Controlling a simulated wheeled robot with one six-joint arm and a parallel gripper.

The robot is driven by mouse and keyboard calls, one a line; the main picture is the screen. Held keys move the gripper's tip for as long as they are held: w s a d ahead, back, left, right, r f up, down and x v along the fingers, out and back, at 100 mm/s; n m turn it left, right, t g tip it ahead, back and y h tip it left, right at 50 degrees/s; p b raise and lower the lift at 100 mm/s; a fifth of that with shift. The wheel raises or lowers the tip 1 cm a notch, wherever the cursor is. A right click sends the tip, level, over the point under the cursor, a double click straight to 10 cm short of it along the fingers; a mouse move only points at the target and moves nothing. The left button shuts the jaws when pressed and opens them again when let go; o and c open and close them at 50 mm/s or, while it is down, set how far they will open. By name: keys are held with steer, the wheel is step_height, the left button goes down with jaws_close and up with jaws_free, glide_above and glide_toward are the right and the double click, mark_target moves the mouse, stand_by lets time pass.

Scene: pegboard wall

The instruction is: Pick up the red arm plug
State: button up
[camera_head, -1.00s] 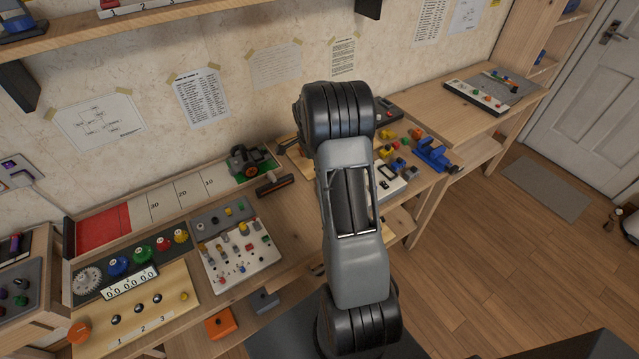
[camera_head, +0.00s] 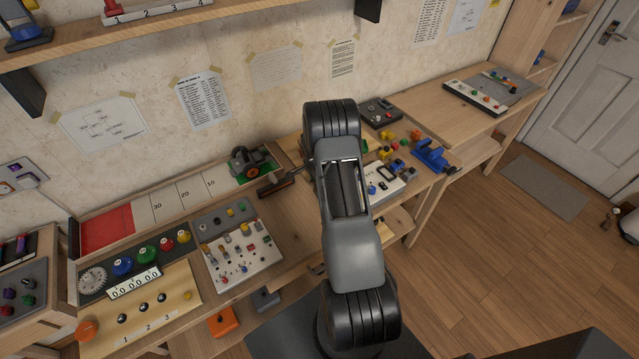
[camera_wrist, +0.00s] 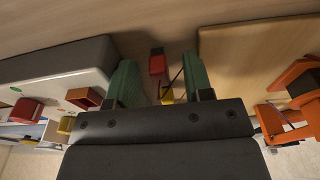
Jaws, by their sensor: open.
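In the wrist view, a small red block with a dark end (camera_wrist: 157,64) lies between and beyond my fingertips; it may be the red arm plug, but I cannot tell for sure. My gripper (camera_wrist: 160,75) shows two green fingers spread apart, with nothing held between them. A yellow piece (camera_wrist: 167,94) shows nearer, between the fingers, partly hidden by the gripper body. In the head view my own arm hides the gripper and part of the bench behind it.
In the wrist view, a white board with red and yellow pieces (camera_wrist: 92,82) lies left and an orange object (camera_wrist: 290,100) right. In the head view, coloured blocks (camera_head: 388,150), a blue vise (camera_head: 432,154) and a dark panel (camera_head: 381,112) are right of my arm.

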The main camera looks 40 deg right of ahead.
steer(key=shift+f, duration=0.2)
steer(key=shift+c, duration=0.3)
jaws_close()
steer(key=shift+r, duration=0.15)
